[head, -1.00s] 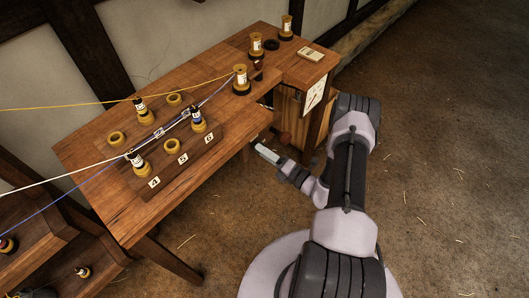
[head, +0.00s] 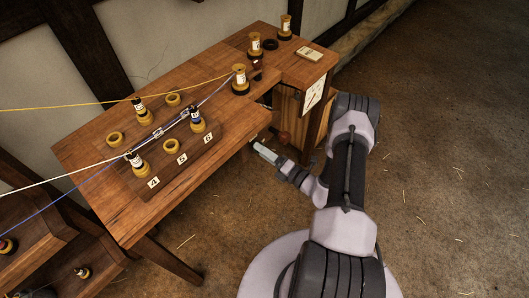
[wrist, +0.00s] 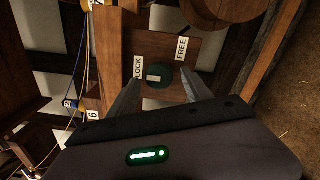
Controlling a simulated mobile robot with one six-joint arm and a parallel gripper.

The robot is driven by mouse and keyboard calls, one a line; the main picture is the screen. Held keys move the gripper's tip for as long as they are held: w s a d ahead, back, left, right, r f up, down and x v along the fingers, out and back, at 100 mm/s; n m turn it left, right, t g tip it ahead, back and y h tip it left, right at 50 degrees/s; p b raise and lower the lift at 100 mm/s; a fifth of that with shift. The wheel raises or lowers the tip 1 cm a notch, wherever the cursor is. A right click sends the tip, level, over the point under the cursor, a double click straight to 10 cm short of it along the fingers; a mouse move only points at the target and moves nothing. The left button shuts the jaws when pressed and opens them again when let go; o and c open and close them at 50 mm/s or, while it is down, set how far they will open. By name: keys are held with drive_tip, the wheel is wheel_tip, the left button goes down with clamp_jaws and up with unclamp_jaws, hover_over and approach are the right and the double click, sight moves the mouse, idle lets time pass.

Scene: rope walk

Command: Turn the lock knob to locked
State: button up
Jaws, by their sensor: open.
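The lock knob (wrist: 163,75) is a dark green round knob on a brown wooden panel in the wrist view. It carries a short white bar, which lies on its left part; I cannot tell surely where it points. A white LOCK label (wrist: 138,66) stands left of the knob and a FREE label (wrist: 182,49) above right. My gripper (wrist: 160,82) is open, its two fingers on either side of the knob in the picture; contact is not clear. In the head view my gripper (head: 261,148) is beside the bench's right front edge, and the knob is hidden.
The wooden bench (head: 85,165) holds a peg board with spools and rings, with cords running left. A cabinet (head: 289,108) with a white dial card (head: 314,93) stands just behind my gripper. The floor (head: 440,200) to the right is clear apart from straw bits.

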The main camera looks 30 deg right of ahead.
drive_tip(key=p+v, duration=0.3)
drive_tip(key=v, duration=1.4)
drive_tip(key=shift+s+p, duration=0.2)
drive_tip(key=shift+p, duration=0.2)
drive_tip(key=shift+r, duration=0.15)
drive_tip(key=w+a+r+n+g+y, duration=0.25)
drive_tip(key=a+r+n+g, duration=0.4)
drive_tip(key=r+n, duration=0.45)
drive_tip(key=w+a+r+n+g+y, duration=0.25)
drive_tip(key=a+r+n+g, duration=0.4)
drive_tip(key=r+n, duration=0.45)
drive_tip(key=s+a+r+n+t+h, duration=0.1)
drive_tip(key=s+a+r+n+h, duration=0.3)
drive_tip(key=r+n, duration=0.4)
drive_tip(key=s+a+r+n+h, duration=0.5)
drive_tip(key=s+a+r+n, duration=0.1)
drive_tip(key=n, duration=0.5)
wheel_tip(320, 180, up, 3)
drive_tip(key=shift+s+a+f+n+t, duration=0.25)
drive_tip(key=shift+s+a+n+t, duration=0.05)
drive_tip(key=shift+s+a+t, duration=0.15)
